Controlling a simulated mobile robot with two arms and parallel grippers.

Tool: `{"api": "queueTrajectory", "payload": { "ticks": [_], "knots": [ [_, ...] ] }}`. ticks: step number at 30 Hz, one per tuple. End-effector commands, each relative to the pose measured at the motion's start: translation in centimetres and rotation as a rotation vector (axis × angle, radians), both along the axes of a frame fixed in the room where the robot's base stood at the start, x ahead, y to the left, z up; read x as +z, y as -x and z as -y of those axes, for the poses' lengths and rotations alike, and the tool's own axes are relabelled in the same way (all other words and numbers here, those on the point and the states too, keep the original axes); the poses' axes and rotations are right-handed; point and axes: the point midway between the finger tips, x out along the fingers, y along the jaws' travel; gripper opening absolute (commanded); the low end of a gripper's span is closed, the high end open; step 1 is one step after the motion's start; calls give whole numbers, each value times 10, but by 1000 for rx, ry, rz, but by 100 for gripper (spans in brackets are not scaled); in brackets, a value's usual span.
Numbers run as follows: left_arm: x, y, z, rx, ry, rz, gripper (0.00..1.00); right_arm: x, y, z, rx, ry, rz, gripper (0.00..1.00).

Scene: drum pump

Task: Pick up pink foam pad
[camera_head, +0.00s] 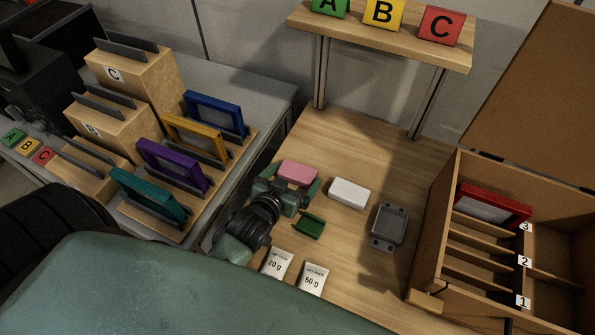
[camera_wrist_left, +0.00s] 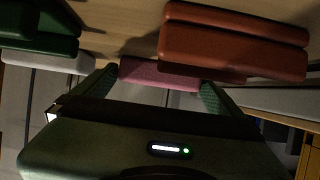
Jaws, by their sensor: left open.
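The pink foam pad (camera_head: 297,172) lies on the wooden table, a small flat block. My left gripper (camera_head: 287,188) is open at the pad, with a green finger near each end of it. In the left wrist view the pink pad (camera_wrist_left: 160,73) shows between the two fingertips (camera_wrist_left: 158,88) of the open gripper. I cannot tell whether the fingers touch it. The gripper hides the pad's near side in the head view. My right gripper is not in view.
A white block (camera_head: 349,192) and a green holder (camera_head: 309,224) lie close right of the gripper. A reddish block (camera_wrist_left: 235,45) is near it in the wrist view. A grey box (camera_head: 389,226), white packs (camera_head: 277,263) and a wooden crate (camera_head: 437,225) stand further right or nearer.

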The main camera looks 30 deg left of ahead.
Motion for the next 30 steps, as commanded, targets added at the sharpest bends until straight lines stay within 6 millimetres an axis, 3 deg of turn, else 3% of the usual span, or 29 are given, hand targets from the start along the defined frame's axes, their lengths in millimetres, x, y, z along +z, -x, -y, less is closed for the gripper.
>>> {"api": "queueTrajectory", "payload": {
  "ticks": [5,10,15,25,30],
  "knots": [
    [-5,-10,0,-1,0,1,100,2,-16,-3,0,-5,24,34],
    [-5,-10,0,-1,0,0,100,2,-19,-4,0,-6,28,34],
    [-5,-9,0,-1,0,0,54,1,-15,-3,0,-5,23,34],
    [-2,-9,0,0,0,0,53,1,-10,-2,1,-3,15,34],
    [16,-10,0,0,-1,3,53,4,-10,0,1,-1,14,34]
  ]
}}
